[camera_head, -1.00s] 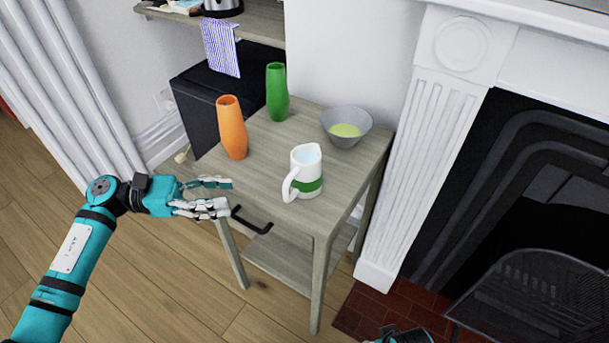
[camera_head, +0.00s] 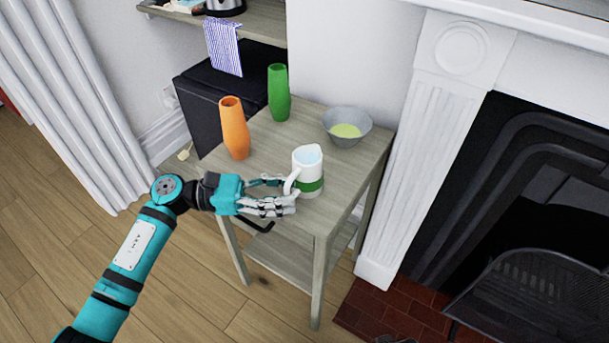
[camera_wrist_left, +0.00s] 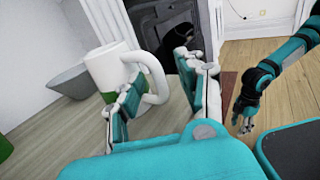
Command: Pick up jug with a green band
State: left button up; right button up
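The white jug with a green band (camera_head: 308,168) stands upright near the front edge of the small wooden table, its handle toward the left. It also shows in the left wrist view (camera_wrist_left: 105,68). My left gripper (camera_head: 287,192) is open at the handle side of the jug. In the left wrist view the jug's handle (camera_wrist_left: 157,78) lies between the spread fingers, and one finger covers part of the jug's body. Whether a finger touches the jug I cannot tell. My right gripper (camera_wrist_left: 242,120) hangs low and empty in the left wrist view, away from the table.
On the table (camera_head: 268,187) stand an orange vase (camera_head: 234,128), a green vase (camera_head: 278,93) and a grey bowl (camera_head: 347,127) behind the jug. The white fireplace surround (camera_head: 410,150) rises close on the right.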

pick_arm(q)
grip_shut()
dwell(0.3)
jog(key=shift+r, duration=0.15)
jog(key=shift+a+r, duration=0.1)
jog(key=shift+r, duration=0.15)
notch_tip(320, 180, up, 3)
jog(key=shift+r, duration=0.1)
jog(key=s+a+r, duration=0.1)
jog(key=s, duration=1.5)
